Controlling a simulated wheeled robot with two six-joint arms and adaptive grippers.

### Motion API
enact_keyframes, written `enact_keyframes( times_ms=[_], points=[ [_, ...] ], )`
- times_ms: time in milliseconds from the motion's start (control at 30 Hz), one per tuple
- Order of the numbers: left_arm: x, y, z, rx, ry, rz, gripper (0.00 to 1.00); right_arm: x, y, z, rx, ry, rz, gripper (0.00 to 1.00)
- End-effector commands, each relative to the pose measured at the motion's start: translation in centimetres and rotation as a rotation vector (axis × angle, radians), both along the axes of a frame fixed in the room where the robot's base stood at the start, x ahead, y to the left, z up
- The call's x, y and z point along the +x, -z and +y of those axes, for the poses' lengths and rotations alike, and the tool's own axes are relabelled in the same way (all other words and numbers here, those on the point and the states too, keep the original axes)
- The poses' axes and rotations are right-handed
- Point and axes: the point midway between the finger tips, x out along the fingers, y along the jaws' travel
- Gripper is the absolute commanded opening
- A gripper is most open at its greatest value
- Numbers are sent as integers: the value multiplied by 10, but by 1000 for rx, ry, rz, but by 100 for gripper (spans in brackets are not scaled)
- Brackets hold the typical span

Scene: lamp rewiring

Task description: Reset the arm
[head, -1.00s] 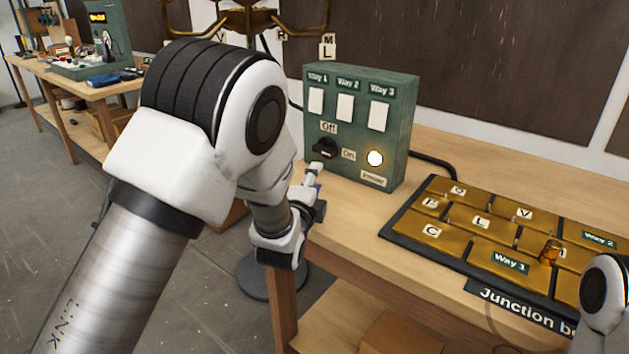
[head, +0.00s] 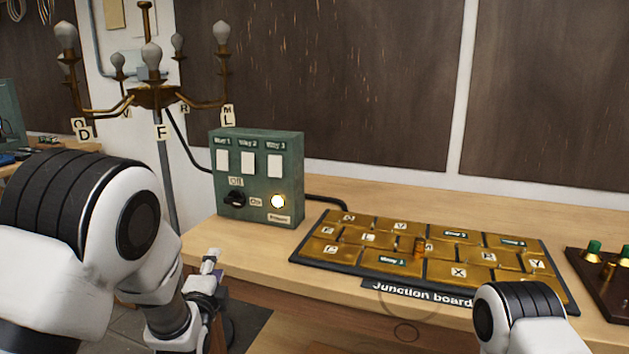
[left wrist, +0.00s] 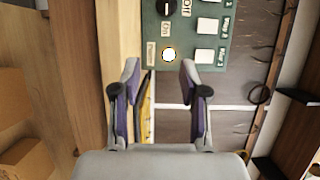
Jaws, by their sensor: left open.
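My left gripper (head: 208,268) is at the table's front edge, in front of and below the green switch box (head: 258,178). In the left wrist view its two fingers (left wrist: 159,80) stand apart with nothing between them. The switch box has three white switches labelled Way 1 to Way 3, a black Off/On knob (head: 235,200) and a lit round power lamp (head: 278,201). The box also shows in the left wrist view (left wrist: 212,40), beyond the fingers. My right arm shows at the lower right of the head view; its gripper is out of frame.
The junction board (head: 408,268) with brass labelled plates lies on the table (head: 260,245), right of the box. A chandelier (head: 152,97) with several bulbs stands at the back left. A dark block with green-topped posts (head: 604,275) sits at the far right.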

Motion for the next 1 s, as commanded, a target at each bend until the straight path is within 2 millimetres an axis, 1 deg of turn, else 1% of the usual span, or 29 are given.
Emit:
enact_keyframes(
  times_ms=[33,167,333,467,500,567,600,667,700,767,800,867,900,933,1000],
  points=[
    [-1,6,3,-4,-4,24,44,2,-10,0,0,0,-4,51],
    [-8,36,10,-15,-18,90,44,2,-18,0,0,0,-5,51],
    [-30,83,22,-27,-38,210,44,2,-32,0,0,0,-4,51],
    [-59,128,32,-53,-56,342,44,1,-44,0,0,0,-4,51],
    [-71,143,35,-72,-63,391,44,1,-48,0,0,0,-4,51],
    [-93,167,40,-112,-80,471,44,1,-54,0,0,0,-4,51],
    [-112,184,43,-153,-99,537,44,1,-59,0,0,0,-4,51],
    [-146,211,48,-233,-139,648,44,1,-67,0,0,0,-4,51],
    [-175,229,50,-302,-178,732,44,1,-73,0,0,0,-4,51],
    [-224,254,54,-426,-263,865,44,1,-82,0,0,0,-4,51],
    [-258,267,55,-519,-336,951,44,1,-86,0,0,0,-4,51],
    [-312,280,55,-673,-481,1073,44,1,-92,0,0,0,-4,51],
    [-347,285,54,-784,-601,1143,44,1,-94,0,0,0,-4,51],
    [-371,287,52,-868,-703,1182,44,1,-94,0,0,0,-4,51],
    [-402,287,48,-1032,-912,1214,44,1,-90,0,0,0,-4,51]
  ],
)
